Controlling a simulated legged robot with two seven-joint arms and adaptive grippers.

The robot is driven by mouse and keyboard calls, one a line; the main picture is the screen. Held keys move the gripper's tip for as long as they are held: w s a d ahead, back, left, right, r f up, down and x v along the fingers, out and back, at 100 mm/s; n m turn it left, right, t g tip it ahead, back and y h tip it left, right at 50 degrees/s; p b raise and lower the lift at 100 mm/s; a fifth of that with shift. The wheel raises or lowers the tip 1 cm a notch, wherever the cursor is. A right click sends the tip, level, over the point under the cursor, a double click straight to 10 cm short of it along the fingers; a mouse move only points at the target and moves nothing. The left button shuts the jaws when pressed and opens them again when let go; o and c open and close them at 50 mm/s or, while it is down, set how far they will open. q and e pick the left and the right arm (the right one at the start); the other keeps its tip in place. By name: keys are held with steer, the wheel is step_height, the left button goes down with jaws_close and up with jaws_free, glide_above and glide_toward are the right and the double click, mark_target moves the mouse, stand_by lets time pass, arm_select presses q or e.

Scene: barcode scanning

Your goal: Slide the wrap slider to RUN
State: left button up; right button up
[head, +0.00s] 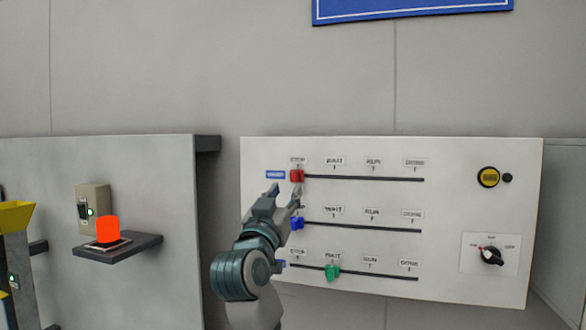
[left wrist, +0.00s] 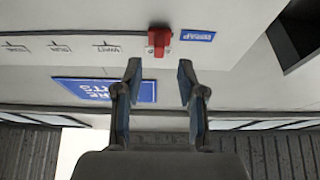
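The wrap slider's red knob (head: 297,175) sits at the left end of the top track (head: 370,179), under the STOP label (head: 297,160). The RUN label (head: 373,161) is third along that row. A blue plate (head: 275,175) is left of the knob; in the left wrist view it reads WRAP (left wrist: 198,35). My left gripper (head: 285,192) is just below the red knob, fingers apart and empty. In the left wrist view, which is upside down, the red knob (left wrist: 158,42) lies just beyond the gap between my fingertips (left wrist: 158,68). I see no clear contact. My right gripper is not in view.
The middle track has a blue knob (head: 297,223), partly behind my left gripper; the bottom track has a green knob (head: 332,272). A yellow button (head: 488,177) and a rotary switch (head: 491,256) are at the right. A small shelf (head: 120,246) with an orange-red light (head: 107,230) juts out at left.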

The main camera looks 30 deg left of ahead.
mark_target(294, 179)
arm_select(q)
steer(key=p+x, duration=0.2)
steer(key=x, duration=0.3)
steer(key=shift+d+r, duration=0.15)
steer(key=shift+w+r, duration=0.1)
steer(key=shift+w, duration=0.55)
steer(key=shift+a, duration=0.25)
steer(key=shift+s, duration=0.1)
jaws_close()
